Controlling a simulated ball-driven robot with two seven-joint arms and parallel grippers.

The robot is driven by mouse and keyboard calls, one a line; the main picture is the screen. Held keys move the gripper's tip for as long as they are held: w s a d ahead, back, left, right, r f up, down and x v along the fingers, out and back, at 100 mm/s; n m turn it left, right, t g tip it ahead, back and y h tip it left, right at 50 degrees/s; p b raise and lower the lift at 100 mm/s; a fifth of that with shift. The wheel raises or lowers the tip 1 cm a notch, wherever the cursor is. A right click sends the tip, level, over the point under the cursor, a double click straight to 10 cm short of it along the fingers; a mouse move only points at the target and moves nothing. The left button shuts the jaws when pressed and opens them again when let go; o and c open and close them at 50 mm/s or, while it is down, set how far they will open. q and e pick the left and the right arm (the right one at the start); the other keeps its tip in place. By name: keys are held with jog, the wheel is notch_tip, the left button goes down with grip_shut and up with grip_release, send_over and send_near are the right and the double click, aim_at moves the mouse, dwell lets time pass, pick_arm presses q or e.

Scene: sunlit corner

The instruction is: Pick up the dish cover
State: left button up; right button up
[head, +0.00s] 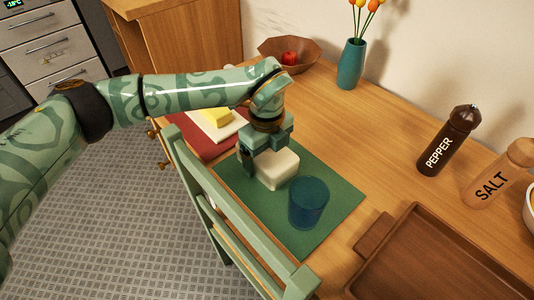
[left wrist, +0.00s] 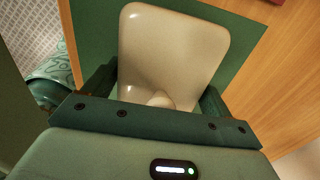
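The dish cover (head: 277,170) is a cream, rounded box-shaped lid on the green mat. It also fills the middle of the left wrist view (left wrist: 172,50), with a small round knob (left wrist: 160,98) on top. My left gripper (head: 266,152) is right above the cover and hides part of it. In the left wrist view its two fingers are wide apart, one on each side of the knob, with no visible grip on it. Whether the fingers touch the cover is unclear. A yellow block of butter (head: 216,117) lies on a white dish (head: 231,131). My right gripper is not in view.
A blue cup (head: 309,203) stands on the green mat (head: 343,191), close to the cover. A green chair (head: 215,220) stands at the table's near edge. A brown tray (head: 430,270), pepper mill (head: 447,142) and salt mill (head: 497,177) are on the right.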

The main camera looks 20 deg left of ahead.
pick_arm(q)
jog(key=c, duration=0.6)
jog(key=shift+c, duration=0.2)
